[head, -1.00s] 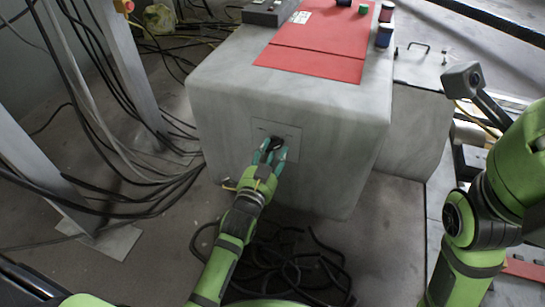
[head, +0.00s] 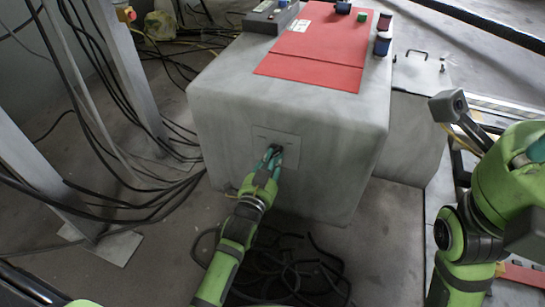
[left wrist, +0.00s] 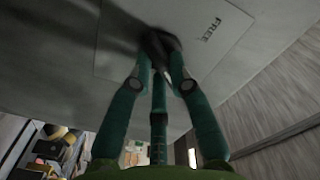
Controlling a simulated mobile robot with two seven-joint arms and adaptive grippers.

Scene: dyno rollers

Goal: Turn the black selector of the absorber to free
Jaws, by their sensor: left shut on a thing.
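The grey absorber block (head: 225,110) stands in the middle of the head view, with a light plate (head: 287,141) on its front face. The plate shows in the left wrist view (left wrist: 115,50) with the word FREE printed right of the selector. The black selector (left wrist: 160,44) sits on this plate, partly hidden by the fingers. My left gripper (head: 270,158) is shut on the selector; its green fingers also show in the left wrist view (left wrist: 160,75). My right arm is at the right of the head view; its fingers cannot be made out clearly.
A red mat (head: 315,50) with small jars (head: 382,44) and a grey box (head: 270,16) lie on the block. Black cables (head: 285,265) lie on the floor below it. Metal posts (head: 125,75) and more cables stand at the left.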

